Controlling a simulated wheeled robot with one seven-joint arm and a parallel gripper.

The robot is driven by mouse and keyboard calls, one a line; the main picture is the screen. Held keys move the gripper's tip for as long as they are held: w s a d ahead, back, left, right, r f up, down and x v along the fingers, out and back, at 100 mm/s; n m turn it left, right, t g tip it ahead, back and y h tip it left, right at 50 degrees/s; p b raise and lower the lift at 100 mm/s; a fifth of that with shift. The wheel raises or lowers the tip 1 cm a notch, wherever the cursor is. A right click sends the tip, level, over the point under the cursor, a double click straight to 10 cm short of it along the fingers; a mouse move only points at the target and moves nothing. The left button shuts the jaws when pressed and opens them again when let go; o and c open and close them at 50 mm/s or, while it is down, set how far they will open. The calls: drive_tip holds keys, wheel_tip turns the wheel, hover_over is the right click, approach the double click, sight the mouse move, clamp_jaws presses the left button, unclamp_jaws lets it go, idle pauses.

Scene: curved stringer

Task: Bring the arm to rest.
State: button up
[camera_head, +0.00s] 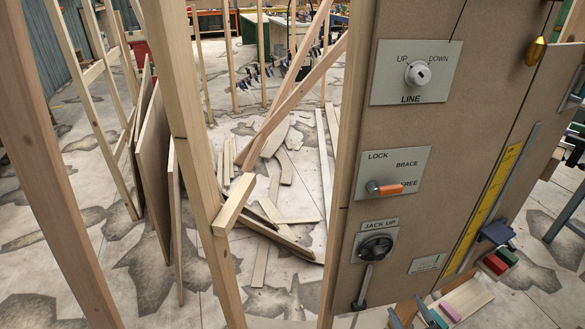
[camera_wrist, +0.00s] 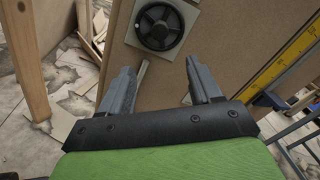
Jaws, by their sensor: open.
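In the wrist view my gripper (camera_wrist: 158,82) is open, with its two grey fingers apart and nothing between them but a pale strip on the panel behind. It points at the brown panel (camera_wrist: 225,25), below a black round knob (camera_wrist: 160,27) on a light plate. My gripper is not plainly visible in the head view. There the same upright panel (camera_head: 455,110) carries a LINE switch (camera_head: 417,74), a LOCK/BRACE/FREE plate with an orange-tipped lever (camera_head: 384,188), and a JACK UP knob (camera_head: 376,247) with a grey handle below it.
Wooden posts (camera_head: 185,130) stand close on the left. Boards lean beside them, and loose planks (camera_head: 270,215) lie on the patchy floor. A yellow scale (camera_head: 497,205), a blue clamp (camera_head: 495,232) and small coloured blocks (camera_head: 497,263) are at the panel's right edge.

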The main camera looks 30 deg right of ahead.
drive_tip(key=w+a+r+n+g+y+p, duration=0.1)
drive_tip(key=w+a+r+n+g+y, duration=0.4)
drive_tip(key=a+n, duration=0.4)
drive_tip(key=w+a+r+n+g+y+p, duration=0.1)
drive_tip(key=w+a+r+n+g+y, duration=0.2)
drive_tip(key=w+a+n+g+y, duration=0.6)
drive_tip(key=s+a+r+n+t+h, duration=0.1)
drive_tip(key=s+a+r+n+h, duration=0.1)
drive_tip(key=s+a+r+n, duration=0.1)
drive_tip(key=s+a+r+n+h+p, duration=0.1)
drive_tip(key=s+a+r+n+h, duration=0.2)
drive_tip(key=r+n, duration=0.4)
drive_tip(key=s+a+r+n+t+h+p, duration=0.1)
drive_tip(key=s+a+r+n, duration=0.4)
drive_tip(key=r, duration=0.5)
drive_tip(key=shift+s+a+r+t+h, duration=0.3)
drive_tip(key=shift+s+h, duration=0.1)
drive_tip(key=shift+h, duration=0.5)
